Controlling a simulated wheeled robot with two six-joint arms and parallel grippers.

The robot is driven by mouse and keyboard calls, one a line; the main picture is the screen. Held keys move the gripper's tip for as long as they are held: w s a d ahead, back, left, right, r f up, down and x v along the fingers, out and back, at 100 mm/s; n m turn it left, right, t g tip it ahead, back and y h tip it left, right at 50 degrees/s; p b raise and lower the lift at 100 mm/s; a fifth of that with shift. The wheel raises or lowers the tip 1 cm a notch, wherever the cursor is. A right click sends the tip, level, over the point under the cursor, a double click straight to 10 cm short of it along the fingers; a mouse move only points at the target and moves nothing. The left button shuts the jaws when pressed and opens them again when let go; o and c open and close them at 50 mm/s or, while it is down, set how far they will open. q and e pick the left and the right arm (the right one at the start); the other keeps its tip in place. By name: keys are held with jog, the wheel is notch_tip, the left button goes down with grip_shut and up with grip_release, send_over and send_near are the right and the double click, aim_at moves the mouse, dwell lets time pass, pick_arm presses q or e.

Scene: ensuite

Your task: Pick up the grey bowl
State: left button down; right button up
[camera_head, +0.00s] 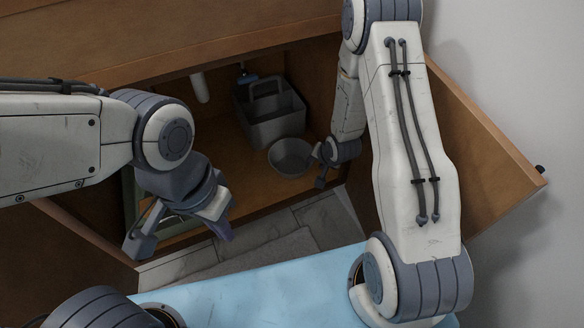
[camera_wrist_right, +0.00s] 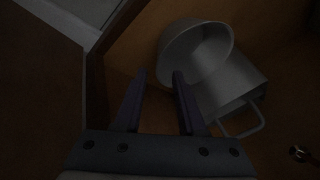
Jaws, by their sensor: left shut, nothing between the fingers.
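The grey bowl (camera_head: 290,158) sits on the floor of the wooden cabinet, in front of a grey caddy. In the right wrist view the bowl (camera_wrist_right: 196,48) is just beyond the fingertips, with its rim facing the camera. My left gripper (camera_head: 224,230) is shut and empty, in front of the cabinet opening to the left of the bowl.
The grey caddy (camera_head: 269,117) with a handle stands behind the bowl. A white pipe (camera_head: 200,87) hangs at the back. The open cabinet door (camera_head: 490,150) is at the right, close to my right arm. A light blue surface (camera_head: 260,292) lies in front.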

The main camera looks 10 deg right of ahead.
aim_at(311, 165)
jog(key=b+x, duration=0.3)
jog(key=x, duration=0.1)
jog(key=b+x, duration=0.3)
jog(key=x, duration=0.1)
jog(key=shift+w+d+f, duration=0.1)
jog(key=shift+d+f, duration=0.15)
jog(key=shift+f, duration=0.15)
jog(key=shift+w+f+b, duration=0.35)
jog(key=shift+r, duration=0.1)
grip_shut()
dwell(0.7)
